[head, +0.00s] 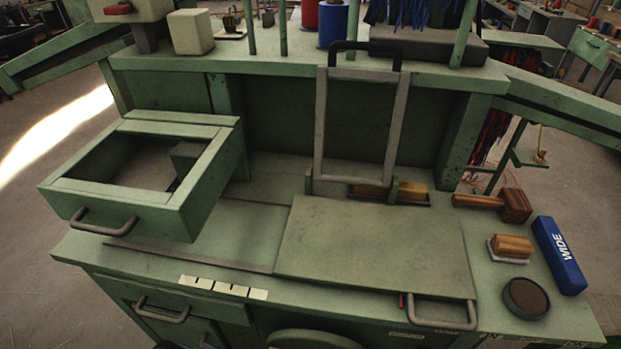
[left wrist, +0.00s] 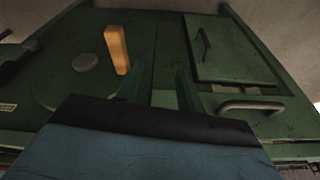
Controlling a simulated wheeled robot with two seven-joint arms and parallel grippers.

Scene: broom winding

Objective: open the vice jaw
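An upright grey frame (head: 319,130) with a black handle (head: 366,47) across its top stands at the back of the green workbench. At its foot is a low block with a brass-coloured piece (head: 412,191). This may be the vice, but I cannot tell which part is the jaw. My left gripper (left wrist: 158,85) shows in the left wrist view, fingers apart and nothing visible between them, with the green surface beyond. An orange handle (left wrist: 117,48) stands left of the fingers. Neither gripper shows in the head view.
An open drawer box (head: 188,214) stands at left. A flat panel (head: 375,245) with a metal handle (head: 443,322) covers the bench middle. At right lie a wooden mallet (head: 514,205), a brush (head: 511,246), a blue WIDE box (head: 559,256) and a dark round tin (head: 526,298).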

